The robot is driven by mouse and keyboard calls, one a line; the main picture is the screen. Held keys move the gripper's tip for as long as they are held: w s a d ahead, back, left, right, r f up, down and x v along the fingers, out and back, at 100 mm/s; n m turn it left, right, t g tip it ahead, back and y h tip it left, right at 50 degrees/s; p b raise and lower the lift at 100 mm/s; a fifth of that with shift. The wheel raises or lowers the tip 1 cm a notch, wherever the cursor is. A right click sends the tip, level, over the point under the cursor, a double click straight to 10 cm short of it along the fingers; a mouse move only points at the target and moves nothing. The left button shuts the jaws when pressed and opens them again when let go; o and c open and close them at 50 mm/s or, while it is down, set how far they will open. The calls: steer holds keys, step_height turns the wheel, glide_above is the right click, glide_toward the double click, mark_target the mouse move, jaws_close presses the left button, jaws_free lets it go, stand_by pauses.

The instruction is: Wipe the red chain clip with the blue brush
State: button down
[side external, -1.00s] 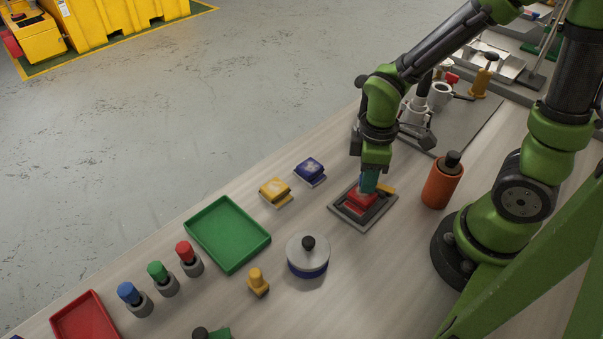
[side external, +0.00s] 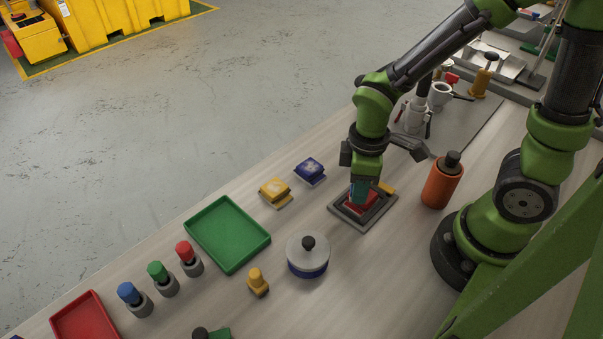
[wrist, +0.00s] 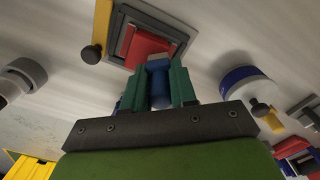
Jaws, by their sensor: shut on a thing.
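The red chain clip (side external: 369,203) sits in a square grey-and-black frame (side external: 347,216) on the bench. It also shows in the wrist view (wrist: 148,46) as a red block. My gripper (side external: 359,190) points down over the clip's left part and hides some of it. In the wrist view my green fingers (wrist: 159,88) are shut on the blue brush (wrist: 158,80). I cannot tell for sure whether the brush touches the clip.
A yellow bar (wrist: 102,28) lies at the frame's edge. An orange canister (side external: 441,183) stands to the right, and a round blue-and-silver pot (side external: 307,257) to the lower left. Yellow (side external: 274,191) and blue (side external: 310,170) blocks and a green tray (side external: 228,234) lie left.

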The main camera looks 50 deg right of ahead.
steer(key=shift+d, duration=2.4)
steer(key=shift+d+r, duration=0.1)
steer(key=shift+r, duration=0.1)
step_height(320, 180, up, 8)
steer(key=shift+f, duration=0.15)
